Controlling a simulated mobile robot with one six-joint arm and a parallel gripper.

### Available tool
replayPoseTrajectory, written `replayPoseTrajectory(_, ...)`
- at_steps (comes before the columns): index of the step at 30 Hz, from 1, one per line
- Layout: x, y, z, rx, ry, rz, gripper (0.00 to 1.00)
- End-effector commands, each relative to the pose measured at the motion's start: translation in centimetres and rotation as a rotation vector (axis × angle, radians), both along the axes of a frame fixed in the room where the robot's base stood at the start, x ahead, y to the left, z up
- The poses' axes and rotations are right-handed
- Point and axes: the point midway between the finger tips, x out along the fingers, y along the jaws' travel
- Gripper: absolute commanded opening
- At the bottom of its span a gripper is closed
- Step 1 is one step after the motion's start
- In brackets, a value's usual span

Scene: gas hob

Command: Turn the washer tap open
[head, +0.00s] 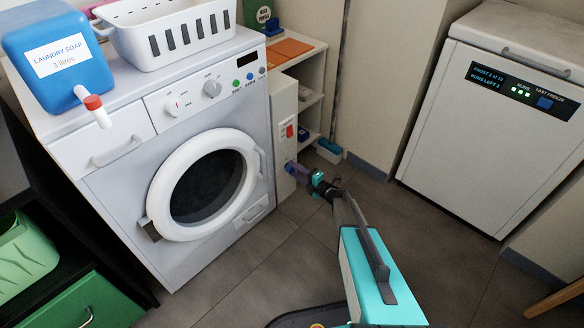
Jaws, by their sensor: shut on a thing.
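A small blue part that looks like the washer tap (289,167) sits low on the front of a narrow white panel, just right of the washing machine. My gripper (298,172) reaches it from the lower right. The tap's handle angle is too small and hidden to tell. The white washing machine (118,165) has its round door (205,184) shut.
The narrow white panel (284,105) also carries a red switch (289,131). A blue laundry soap container (60,55) and a white basket (170,38) stand on the washer. A white freezer (490,135) stands at right. Grey floor (430,240) between is clear.

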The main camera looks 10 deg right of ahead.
Motion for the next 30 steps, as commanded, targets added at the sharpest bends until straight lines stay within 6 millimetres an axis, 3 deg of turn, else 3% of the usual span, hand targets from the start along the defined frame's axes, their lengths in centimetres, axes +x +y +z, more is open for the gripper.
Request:
replayPoseTrajectory(9, -0.01, -0.24, -0.03, 0.148, 0.110, -0.004, 0.14)
replayPoseTrajectory(26, 0.01, -0.30, -0.22, 0.187, 0.138, -0.007, 0.14)
replayPoseTrajectory(27, 0.01, -0.29, -0.24, 0.187, 0.138, -0.007, 0.38)
replayPoseTrajectory(30, 0.02, -0.25, -0.21, 0.186, 0.138, -0.005, 0.55)
